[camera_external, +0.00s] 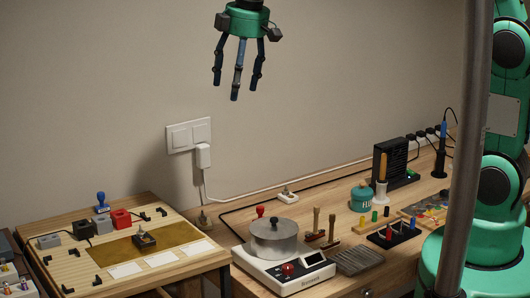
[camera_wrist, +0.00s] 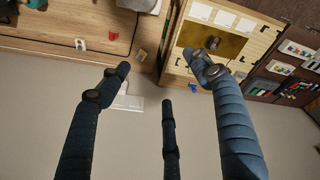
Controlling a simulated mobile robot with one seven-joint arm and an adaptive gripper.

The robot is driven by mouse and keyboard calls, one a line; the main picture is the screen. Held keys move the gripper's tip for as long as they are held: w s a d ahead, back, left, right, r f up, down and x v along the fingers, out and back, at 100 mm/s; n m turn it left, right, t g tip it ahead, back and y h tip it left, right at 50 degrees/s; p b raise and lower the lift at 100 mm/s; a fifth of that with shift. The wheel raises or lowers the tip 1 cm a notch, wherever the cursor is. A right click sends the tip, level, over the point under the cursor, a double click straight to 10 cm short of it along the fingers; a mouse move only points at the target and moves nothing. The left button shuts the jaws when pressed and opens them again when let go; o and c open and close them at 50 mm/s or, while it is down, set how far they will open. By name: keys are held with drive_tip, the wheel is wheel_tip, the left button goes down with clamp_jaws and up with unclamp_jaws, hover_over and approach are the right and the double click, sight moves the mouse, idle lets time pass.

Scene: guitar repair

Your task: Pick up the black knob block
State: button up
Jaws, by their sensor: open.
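A small black block with a knob on top (camera_external: 144,240) sits on the brass-coloured plate (camera_external: 180,243) of the left wooden board. In the wrist view the block (camera_wrist: 212,44) shows small at the upper right, close to one finger. Another black block (camera_external: 82,229) stands at the board's back left, between a grey block (camera_external: 49,241) and a red block (camera_external: 121,219). My gripper (camera_external: 236,90) hangs high above the tables with its three fingers spread and empty, up and right of the board. In the wrist view my gripper (camera_wrist: 163,76) has nothing between its fingers.
A blue-handled stamp (camera_external: 102,203) stands at the board's back edge. A scale (camera_external: 282,267) carrying a metal pot (camera_external: 274,239) stands on the right table, with several tools and a black rack (camera_external: 392,163) beyond. A wall socket (camera_external: 188,134) is behind. The air around my gripper is clear.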

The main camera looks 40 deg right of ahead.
drive_tip(key=w+a+f+n+g, duration=0.1)
drive_tip(key=w+a+f+n, duration=0.25)
drive_tip(key=a+f, duration=0.75)
drive_tip(key=n+g, duration=0.1)
drive_tip(key=n, duration=0.2)
hover_over(143, 238)
wheel_tip(143, 238, down, 9)
drive_tip(key=shift+h, duration=0.4)
drive_tip(key=shift+f+b, duration=0.55)
drive_tip(key=shift+f, duration=3.65)
drive_tip(key=shift+f+b, duration=0.7)
drive_tip(key=shift+f, duration=1.9)
